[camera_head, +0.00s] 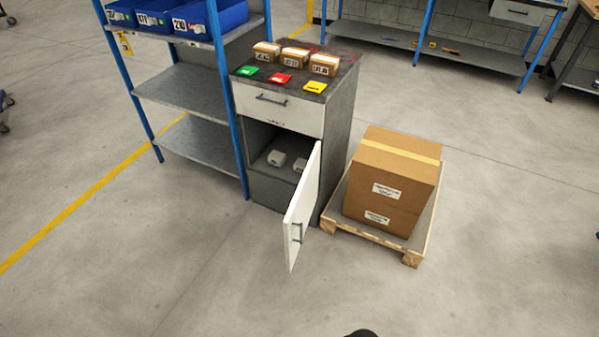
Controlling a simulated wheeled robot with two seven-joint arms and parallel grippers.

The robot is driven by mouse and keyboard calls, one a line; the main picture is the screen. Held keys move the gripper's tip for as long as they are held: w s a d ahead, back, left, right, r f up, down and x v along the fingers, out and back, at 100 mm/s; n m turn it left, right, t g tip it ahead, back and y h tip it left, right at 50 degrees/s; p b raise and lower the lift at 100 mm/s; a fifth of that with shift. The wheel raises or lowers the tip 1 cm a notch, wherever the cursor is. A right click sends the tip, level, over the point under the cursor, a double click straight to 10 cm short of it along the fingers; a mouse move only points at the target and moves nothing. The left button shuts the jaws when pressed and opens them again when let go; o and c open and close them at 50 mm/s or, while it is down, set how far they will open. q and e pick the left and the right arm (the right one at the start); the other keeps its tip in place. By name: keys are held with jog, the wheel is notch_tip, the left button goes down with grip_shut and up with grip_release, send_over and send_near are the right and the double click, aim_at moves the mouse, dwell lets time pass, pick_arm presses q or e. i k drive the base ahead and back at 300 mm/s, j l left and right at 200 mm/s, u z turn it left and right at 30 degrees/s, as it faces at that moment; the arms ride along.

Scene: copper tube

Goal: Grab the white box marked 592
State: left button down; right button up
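Neither of my grippers is in view. A small dark rounded shape shows at the bottom edge, and I cannot tell what it is.
A brown carton (392,180) stands on a wooden pallet (419,237) right of the cabinet. A blue-framed shelf (187,87) with blue bins stands left. Three small cartons (296,56) and coloured cards lie on the cabinet top. The floor in front is clear; the door swings out into it.

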aim_at(300, 166)
jog(key=i+j, duration=0.2)
jog(key=j, duration=0.15)
jog(key=i+j, duration=0.2)
jog(key=j, duration=0.15)
jog(key=i+j+z, duration=0.1)
jog(key=j, duration=0.2)
jog(key=i+j, duration=0.25)
jog(key=j+z, duration=0.1)
jog(key=z, duration=0.8)
jog(key=j+z, duration=0.15)
jog(key=z, duration=0.3)
